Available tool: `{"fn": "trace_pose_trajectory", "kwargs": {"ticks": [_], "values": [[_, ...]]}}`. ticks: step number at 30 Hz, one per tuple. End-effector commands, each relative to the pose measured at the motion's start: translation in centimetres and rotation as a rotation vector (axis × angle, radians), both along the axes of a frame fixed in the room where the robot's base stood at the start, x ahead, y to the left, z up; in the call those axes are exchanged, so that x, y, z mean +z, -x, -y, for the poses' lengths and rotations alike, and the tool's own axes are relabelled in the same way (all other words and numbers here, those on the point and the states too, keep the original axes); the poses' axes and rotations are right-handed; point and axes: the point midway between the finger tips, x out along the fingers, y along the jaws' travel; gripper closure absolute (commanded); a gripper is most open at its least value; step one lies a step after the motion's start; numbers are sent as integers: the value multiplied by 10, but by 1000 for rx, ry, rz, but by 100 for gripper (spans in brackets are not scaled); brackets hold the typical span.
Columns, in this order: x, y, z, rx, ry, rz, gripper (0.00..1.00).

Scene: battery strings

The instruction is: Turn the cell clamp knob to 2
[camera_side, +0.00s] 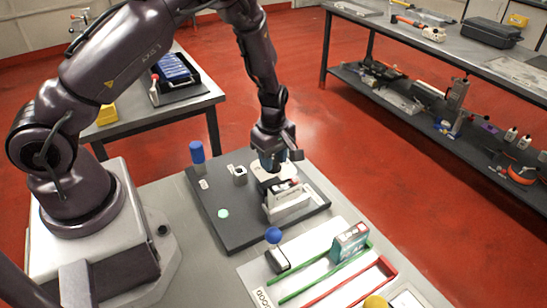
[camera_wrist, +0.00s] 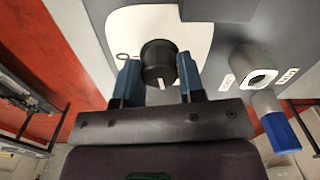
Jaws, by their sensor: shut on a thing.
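The cell clamp knob (camera_wrist: 158,58) is black and round with a white pointer line, seen in the wrist view. It sits on a white dial plate (camera_wrist: 185,22); a mark like a 0 shows at its left. The pointer line points down toward my gripper's palm; no 2 is legible. My gripper (camera_wrist: 159,72) has its two blue fingers on either side of the knob, shut on it. In the side view my gripper (camera_side: 272,163) reaches down over the white plate (camera_side: 260,170) on the dark board, hiding the knob.
A pale clamp block (camera_side: 288,205) stands just in front of my gripper on the dark board (camera_side: 238,232). A blue-capped post (camera_side: 197,152) and a small grey socket (camera_side: 239,176) stand left.

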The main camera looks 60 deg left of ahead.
Motion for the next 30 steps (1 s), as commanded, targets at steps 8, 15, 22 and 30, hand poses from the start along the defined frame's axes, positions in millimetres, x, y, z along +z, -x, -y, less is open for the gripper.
{"fn": "trace_pose_trajectory", "kwargs": {"ticks": [8, 15, 22, 30], "values": [[0, 0, 1, 5, 2, 0, 43], [0, 0, 0, 4, 1, 0, 43], [9, -1, 0, 4, 1, 2, 43], [30, 0, 0, 3, 0, 2, 43]]}}
